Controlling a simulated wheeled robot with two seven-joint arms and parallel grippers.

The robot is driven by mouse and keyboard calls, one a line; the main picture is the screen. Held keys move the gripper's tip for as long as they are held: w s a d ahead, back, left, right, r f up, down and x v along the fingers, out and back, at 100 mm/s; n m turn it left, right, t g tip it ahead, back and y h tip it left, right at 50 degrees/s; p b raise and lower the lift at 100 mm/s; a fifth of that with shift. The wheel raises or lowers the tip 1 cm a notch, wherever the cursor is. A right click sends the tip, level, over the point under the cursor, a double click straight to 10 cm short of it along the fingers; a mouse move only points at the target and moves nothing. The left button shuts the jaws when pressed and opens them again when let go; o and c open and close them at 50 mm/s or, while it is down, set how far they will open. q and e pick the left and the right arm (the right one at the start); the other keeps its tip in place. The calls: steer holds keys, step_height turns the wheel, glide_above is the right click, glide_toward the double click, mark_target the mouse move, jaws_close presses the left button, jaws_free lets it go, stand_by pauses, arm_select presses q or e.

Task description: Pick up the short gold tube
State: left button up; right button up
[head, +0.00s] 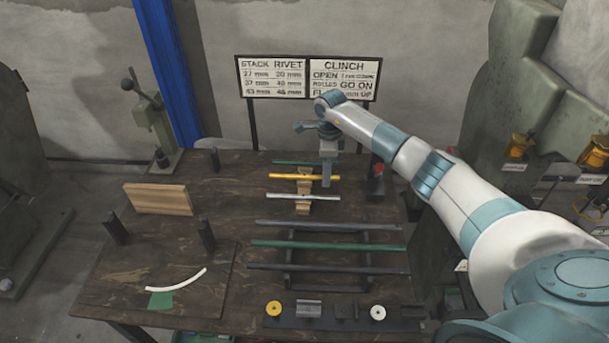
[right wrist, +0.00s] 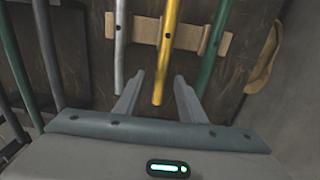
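The short gold tube (head: 290,176) lies across a wooden rack (head: 304,188) on the table, between a silver tube and a green tube. In the right wrist view the gold tube (right wrist: 167,45) points toward me over the wooden rack (right wrist: 148,30). My right gripper (head: 326,183) is over the right end of the gold tube. Its fingers (right wrist: 159,95) are open, one on each side of the tube's near end, with gaps visible. Whether the fingertips are level with the tube is hard to tell. My left gripper is not in view.
The silver tube (head: 290,196) and short green tube (head: 290,162) lie close beside the gold one. Longer tubes, such as a long green one (head: 320,245), rest on a black rack nearer me. Signs (head: 306,78) stand behind. A wooden block (head: 158,198) stands at left.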

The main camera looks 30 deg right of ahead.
steer(key=shift+f, duration=0.25)
jaws_close()
steer(key=shift+r, duration=0.1)
stand_by(0.3)
